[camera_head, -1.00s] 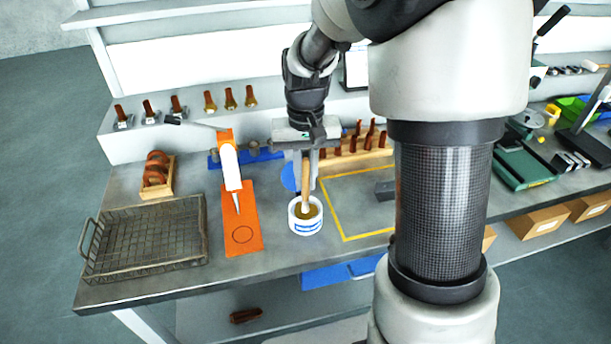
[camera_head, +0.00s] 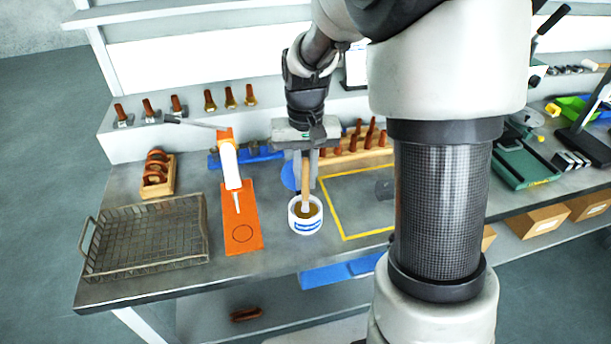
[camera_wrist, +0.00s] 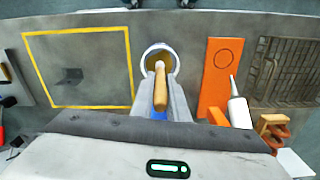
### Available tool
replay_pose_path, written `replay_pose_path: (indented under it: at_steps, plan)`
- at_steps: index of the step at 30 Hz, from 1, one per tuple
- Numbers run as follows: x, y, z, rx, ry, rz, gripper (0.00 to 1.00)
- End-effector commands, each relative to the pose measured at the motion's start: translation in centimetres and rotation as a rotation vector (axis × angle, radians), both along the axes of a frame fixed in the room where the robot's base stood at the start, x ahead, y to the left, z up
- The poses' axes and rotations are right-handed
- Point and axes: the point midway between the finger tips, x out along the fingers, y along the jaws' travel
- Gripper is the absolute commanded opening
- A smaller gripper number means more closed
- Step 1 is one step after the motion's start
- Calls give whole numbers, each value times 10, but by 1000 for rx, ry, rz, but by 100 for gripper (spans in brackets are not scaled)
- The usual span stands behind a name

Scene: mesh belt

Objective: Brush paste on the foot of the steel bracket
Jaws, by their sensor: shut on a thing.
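My gripper (camera_head: 305,176) is shut on the wooden handle of a brush (camera_head: 306,190) and points down over the bench. The brush's lower end is inside a white pot (camera_head: 305,226) of yellow-brown paste, so its bristles are hidden. In the wrist view the handle (camera_wrist: 161,92) lies between the fingers and the pot (camera_wrist: 147,62) is just beyond them. A dark grey piece, probably the steel bracket (camera_head: 384,189), sits inside a yellow taped outline (camera_head: 345,236), partly behind my arm. It looks small and dark in the wrist view (camera_wrist: 68,76), and its foot is not clear.
An orange mat (camera_head: 243,240) with a white-bodied dispenser (camera_head: 231,168) lies left of the pot. A wire basket (camera_head: 145,240) stands further left, near a wooden rack (camera_head: 157,188) of brown rings. Brown-topped pieces stand in a row behind. Most of the taped area is clear.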

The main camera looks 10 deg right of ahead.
Motion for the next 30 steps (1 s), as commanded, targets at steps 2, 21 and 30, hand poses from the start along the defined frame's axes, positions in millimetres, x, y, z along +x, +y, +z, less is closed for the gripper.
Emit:
replay_pose_path:
  at_steps: [2,21,30]
  plan:
    - [-1,0,-2,0,3,0,0]
    - [0,0,38,0,1,0,0]
    - [0,0,62,0,2,0,0]
